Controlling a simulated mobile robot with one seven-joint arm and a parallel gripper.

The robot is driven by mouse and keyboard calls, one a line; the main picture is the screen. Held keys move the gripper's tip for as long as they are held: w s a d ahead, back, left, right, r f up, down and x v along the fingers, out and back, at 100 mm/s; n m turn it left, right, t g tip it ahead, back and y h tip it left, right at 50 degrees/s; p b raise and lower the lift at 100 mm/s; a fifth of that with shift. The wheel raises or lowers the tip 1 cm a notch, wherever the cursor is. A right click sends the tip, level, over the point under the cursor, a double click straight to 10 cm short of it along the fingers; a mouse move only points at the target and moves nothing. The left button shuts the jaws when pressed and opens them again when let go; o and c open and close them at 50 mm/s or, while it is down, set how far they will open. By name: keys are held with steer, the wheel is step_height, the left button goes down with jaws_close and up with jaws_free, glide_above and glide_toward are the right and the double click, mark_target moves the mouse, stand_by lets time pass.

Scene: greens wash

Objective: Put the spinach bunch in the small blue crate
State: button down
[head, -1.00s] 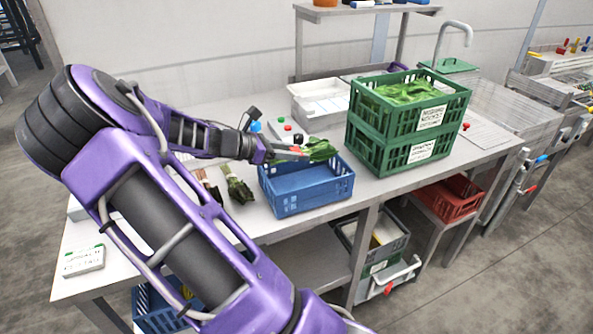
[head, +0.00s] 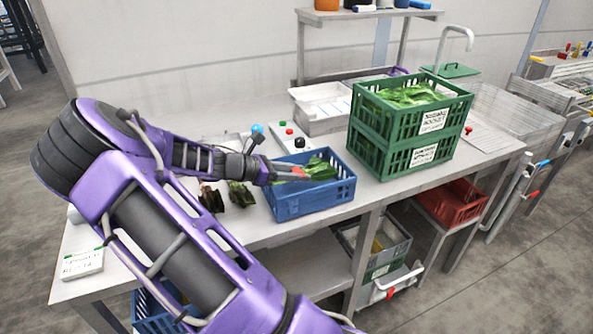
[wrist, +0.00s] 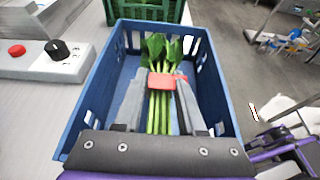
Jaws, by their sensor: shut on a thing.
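The small blue crate (head: 313,198) stands on the steel table; it also shows in the wrist view (wrist: 215,100). My gripper (head: 296,175) is over the crate, with its fingers inside the rim. It is shut on a spinach bunch (head: 320,168), a bundle of green leaves and long stems with a red band. In the wrist view the fingers (wrist: 160,100) lie on both sides of the stems of the bunch (wrist: 160,52). The leaves point toward the far end of the crate. I cannot tell whether the bunch touches the crate floor.
Stacked green crates (head: 400,140) with greens stand close right of the blue crate. Two darker bunches (head: 240,194) lie on the table to its left. A control box with red and black knobs (head: 288,136) and a white tray (head: 322,104) are behind.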

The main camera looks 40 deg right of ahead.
steer(key=shift+c, duration=2.4)
jaws_free()
steer(key=shift+f, duration=0.1)
steer(key=shift+r, duration=0.5)
steer(key=p+v, duration=0.1)
steer(key=v, duration=1.1)
